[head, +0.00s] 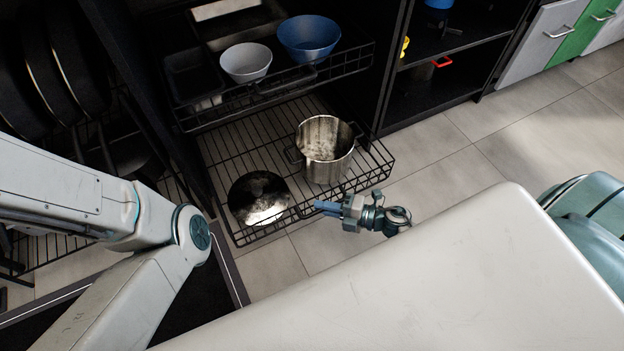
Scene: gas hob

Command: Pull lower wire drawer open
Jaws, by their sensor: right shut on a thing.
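The lower wire drawer (237,158) is a black wire basket that stands out from the dark cabinet, over the tiled floor. It holds a steel pot (325,150) and a round shiny lid or pan (258,198). My right gripper (324,206) is at the middle of the drawer's front edge, shut on its front wire rail. The exact grip on the wire is too small to see clearly. My left arm crosses the left side of the view, and its gripper is not visible.
An upper wire drawer (350,64) above holds a white bowl (246,62), a blue bowl (309,38) and dark trays. Large dark pans (62,58) stand at the left. Open dark shelves (440,85) are at the right. The tiled floor (460,180) to the right is clear.

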